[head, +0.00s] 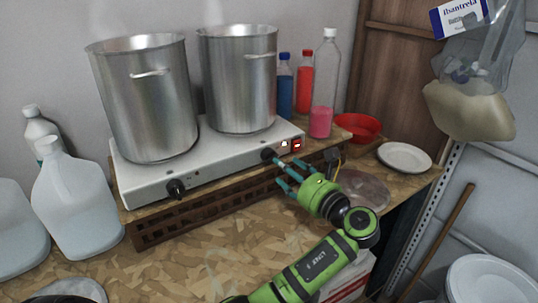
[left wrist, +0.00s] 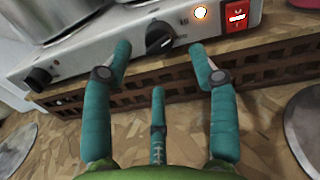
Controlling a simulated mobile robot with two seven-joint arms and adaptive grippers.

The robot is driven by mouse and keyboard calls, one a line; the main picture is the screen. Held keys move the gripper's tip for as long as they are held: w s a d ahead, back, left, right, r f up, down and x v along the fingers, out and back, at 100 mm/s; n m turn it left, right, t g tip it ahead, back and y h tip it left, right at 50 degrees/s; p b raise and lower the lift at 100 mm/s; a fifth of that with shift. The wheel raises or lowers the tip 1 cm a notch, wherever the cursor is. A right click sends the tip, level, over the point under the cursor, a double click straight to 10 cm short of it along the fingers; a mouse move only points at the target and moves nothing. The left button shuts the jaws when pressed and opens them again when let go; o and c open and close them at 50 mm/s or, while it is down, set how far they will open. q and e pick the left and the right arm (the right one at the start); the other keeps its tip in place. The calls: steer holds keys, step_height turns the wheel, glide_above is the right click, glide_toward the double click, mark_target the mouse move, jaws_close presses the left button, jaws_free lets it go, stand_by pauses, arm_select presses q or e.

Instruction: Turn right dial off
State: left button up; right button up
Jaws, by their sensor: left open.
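The white two-burner hot plate (head: 225,160) stands on a dark slatted wooden rack. Its black right dial (head: 268,155) is on the front panel, near the right end. In the left wrist view, the right dial (left wrist: 160,38) shows between and beyond two teal fingertips. The black left dial (head: 176,188) is farther left on the panel, and it also shows in the left wrist view (left wrist: 38,78). My left gripper (head: 279,171) is open, with its fingers spread close in front of the right dial. Contact cannot be told. My right gripper is not in view.
Two steel pots (head: 146,105) (head: 240,85) stand on the hot plate. A lit indicator (left wrist: 200,12) and a red switch (left wrist: 236,14) are right of the dial. Bottles (head: 322,90), a red bowl (head: 358,127) and a white plate (head: 404,157) stand to the right. Jugs (head: 78,200) are at left.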

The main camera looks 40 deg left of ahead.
mark_target(270, 157)
arm_select(q)
steer(key=p+x, duration=0.1)
steer(key=x, duration=0.4)
steer(key=c, duration=1.1)
steer(key=shift+c, duration=0.2)
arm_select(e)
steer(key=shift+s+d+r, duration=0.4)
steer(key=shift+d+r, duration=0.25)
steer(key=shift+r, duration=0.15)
